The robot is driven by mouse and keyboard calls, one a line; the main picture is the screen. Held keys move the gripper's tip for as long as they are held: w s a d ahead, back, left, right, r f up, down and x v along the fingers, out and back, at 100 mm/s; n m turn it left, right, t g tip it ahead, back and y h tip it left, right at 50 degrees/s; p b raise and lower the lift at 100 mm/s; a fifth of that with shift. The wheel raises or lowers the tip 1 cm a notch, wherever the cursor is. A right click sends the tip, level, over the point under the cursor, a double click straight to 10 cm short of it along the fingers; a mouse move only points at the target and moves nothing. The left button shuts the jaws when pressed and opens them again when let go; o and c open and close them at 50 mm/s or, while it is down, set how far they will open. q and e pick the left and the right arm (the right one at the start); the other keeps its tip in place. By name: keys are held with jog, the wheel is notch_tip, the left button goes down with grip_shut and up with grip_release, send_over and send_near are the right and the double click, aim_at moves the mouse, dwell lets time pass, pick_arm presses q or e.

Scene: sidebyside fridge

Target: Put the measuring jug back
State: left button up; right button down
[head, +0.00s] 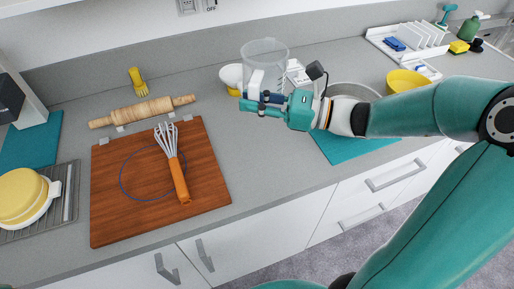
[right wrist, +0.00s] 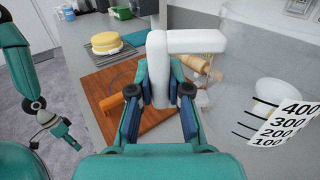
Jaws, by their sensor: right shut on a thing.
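The clear measuring jug (head: 265,56) is held in the air above the back part of the counter in the head view. My right gripper (head: 262,102) is shut on its white handle. In the right wrist view the white handle (right wrist: 158,62) is between the fingers (right wrist: 160,98). The jug's clear wall with a scale up to 400 (right wrist: 272,122) fills the right side there. The jug looks roughly upright. My left gripper (right wrist: 50,128) hangs low at the left of the right wrist view, away from the jug; its fingers are too small to read.
A wooden board (head: 120,215) with a thin blue ring (head: 122,185) carries a whisk (head: 172,160). Behind it are a rolling pin (head: 145,110) and a yellow brush (head: 137,82). A teal mat (head: 355,148) and yellow bowl (head: 405,81) are at right. Grey counter between board and mat is clear.

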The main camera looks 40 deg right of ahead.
jog(key=shift+f, duration=9)
jog(key=shift+s+b, duration=0.1)
jog(key=shift+b, duration=0.2)
jog(key=shift+f, duration=0.15)
jog(key=c, duration=1.1)
grip_release()
